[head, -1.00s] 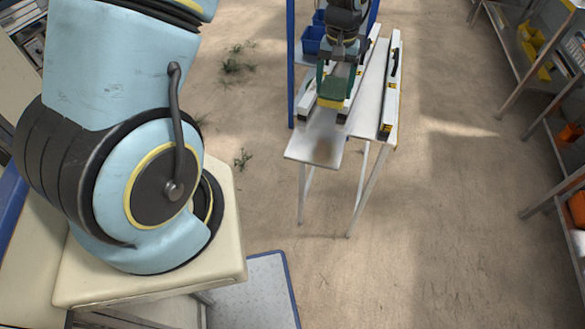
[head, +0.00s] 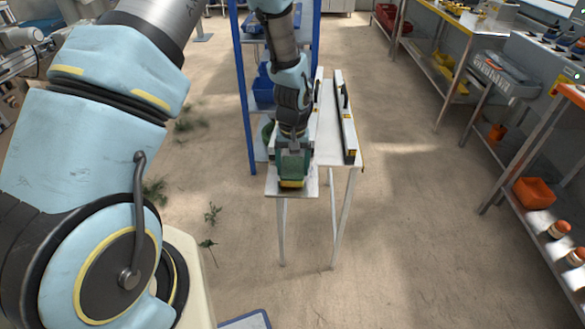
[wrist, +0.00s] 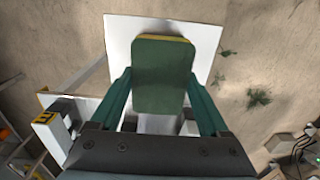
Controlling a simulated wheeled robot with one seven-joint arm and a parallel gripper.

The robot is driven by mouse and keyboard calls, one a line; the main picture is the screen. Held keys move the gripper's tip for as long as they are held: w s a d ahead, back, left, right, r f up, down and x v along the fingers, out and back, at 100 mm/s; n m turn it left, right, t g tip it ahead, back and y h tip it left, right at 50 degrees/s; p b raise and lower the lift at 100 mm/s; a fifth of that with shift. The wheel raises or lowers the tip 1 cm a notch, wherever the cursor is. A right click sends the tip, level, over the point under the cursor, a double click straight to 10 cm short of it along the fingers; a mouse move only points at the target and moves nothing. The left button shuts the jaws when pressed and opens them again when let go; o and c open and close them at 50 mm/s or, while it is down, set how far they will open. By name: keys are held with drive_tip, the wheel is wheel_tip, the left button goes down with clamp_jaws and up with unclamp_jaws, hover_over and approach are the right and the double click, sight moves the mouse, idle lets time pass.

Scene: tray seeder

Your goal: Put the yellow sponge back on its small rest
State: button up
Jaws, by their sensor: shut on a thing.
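The sponge (head: 291,184) is a rounded block with a dark green face and a yellow layer. My gripper (head: 293,165) is shut on it, above the near end of the narrow white table (head: 310,187). In the wrist view the green face of the sponge (wrist: 163,75) sits between my two green fingers, with a yellow strip at its far edge. The pale table end (wrist: 120,35) lies beyond it. I cannot make out the small rest; the sponge and gripper cover part of the table end. Whether the sponge touches the surface is unclear.
White rails with black parts (head: 344,120) run along the table's right side. A blue post (head: 242,100) stands at its left. Shelves with an orange bin (head: 534,193) stand at far right. The floor between is clear.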

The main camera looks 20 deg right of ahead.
sight(292, 167)
drive_tip(key=shift+f, duration=0.65)
drive_tip(key=shift+f, duration=0.2)
drive_tip(key=o, duration=1.2)
drive_tip(key=shift+r, duration=0.1)
drive_tip(key=shift+c, duration=0.2)
wheel_tip(292, 167, up, 12)
drive_tip(key=b, duration=0.2)
drive_tip(key=shift+r+b, duration=0.2)
drive_tip(key=shift+b, duration=0.2)
drive_tip(key=s+a+r+n, duration=0.1)
drive_tip(key=a+r, duration=0.2)
drive_tip(key=a, duration=0.7)
drive_tip(key=s+a+r+n+t, duration=0.1)
drive_tip(key=a+r, duration=0.1)
drive_tip(key=a, duration=0.8)
drive_tip(key=s+a+r+n, duration=0.1)
drive_tip(key=s+a+r, duration=0.1)
drive_tip(key=a, duration=0.8)
drive_tip(key=shift+r+n+t, duration=0.3)
drive_tip(key=shift+r+n, duration=0.1)
drive_tip(key=shift+r, duration=0.45)
drive_tip(key=shift+a, duration=0.1)
